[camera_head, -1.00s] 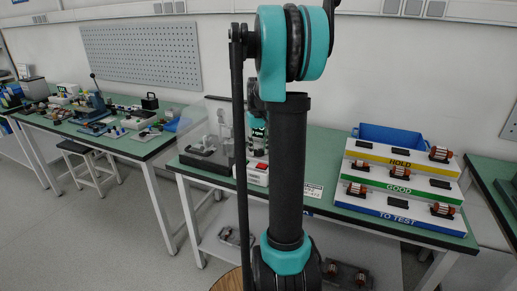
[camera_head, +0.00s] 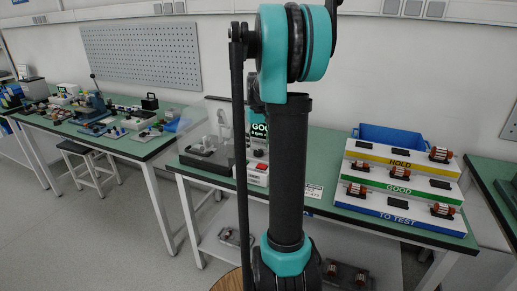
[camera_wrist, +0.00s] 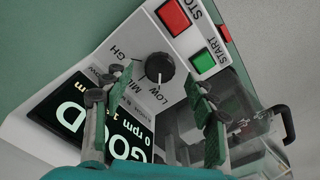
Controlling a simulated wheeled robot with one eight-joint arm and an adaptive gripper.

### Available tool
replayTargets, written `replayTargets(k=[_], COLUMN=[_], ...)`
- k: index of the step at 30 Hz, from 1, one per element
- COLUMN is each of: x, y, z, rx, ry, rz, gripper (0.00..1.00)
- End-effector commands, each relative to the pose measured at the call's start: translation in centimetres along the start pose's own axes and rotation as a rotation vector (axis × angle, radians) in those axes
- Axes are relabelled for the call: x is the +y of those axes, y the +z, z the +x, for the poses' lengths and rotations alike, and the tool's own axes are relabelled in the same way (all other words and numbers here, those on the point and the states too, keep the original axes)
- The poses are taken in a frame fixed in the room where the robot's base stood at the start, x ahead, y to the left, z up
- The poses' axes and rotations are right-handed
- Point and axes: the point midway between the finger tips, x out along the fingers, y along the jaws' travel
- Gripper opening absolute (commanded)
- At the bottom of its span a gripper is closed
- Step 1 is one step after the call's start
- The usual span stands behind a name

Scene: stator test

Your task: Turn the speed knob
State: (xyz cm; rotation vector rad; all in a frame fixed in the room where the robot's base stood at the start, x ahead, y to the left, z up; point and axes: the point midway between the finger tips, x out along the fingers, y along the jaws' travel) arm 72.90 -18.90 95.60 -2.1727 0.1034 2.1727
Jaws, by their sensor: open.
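In the wrist view the speed knob (camera_wrist: 160,67) is a round black dial on a white panel. Its white pointer mark is toward the LOW label, with MID and HIGH printed farther left around it. My gripper (camera_wrist: 158,84) is open, its green-padded fingers to the left and right below the knob in the picture. The knob appears just beyond the fingertips, between their lines; I see no contact. In the head view the tester (camera_head: 256,176) stands on the green bench, partly hidden by my arm, which also hides my gripper.
A red STOP button (camera_wrist: 174,17) and a green START button (camera_wrist: 204,62) are near the knob. The display (camera_wrist: 90,115) reads GOOD and 0 rpm. A clear cover (camera_wrist: 250,125) with a black handle is at right. The stepped stator rack (camera_head: 400,190) stands right on the bench.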

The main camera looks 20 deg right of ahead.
Motion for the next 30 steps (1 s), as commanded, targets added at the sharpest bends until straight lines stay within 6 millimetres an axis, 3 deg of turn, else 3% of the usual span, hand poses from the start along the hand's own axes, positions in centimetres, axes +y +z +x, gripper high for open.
replayTargets(k=[9,15,30], x=[0.0,0.0,0.0], y=[0.0,0.0,0.0], z=[-6.5,-9.2,-10.1], rx=[0.000,0.000,0.000], ry=[0.000,0.000,0.000], rz=[0.000,0.000,0.000], gripper=[0.57,0.57,0.57])
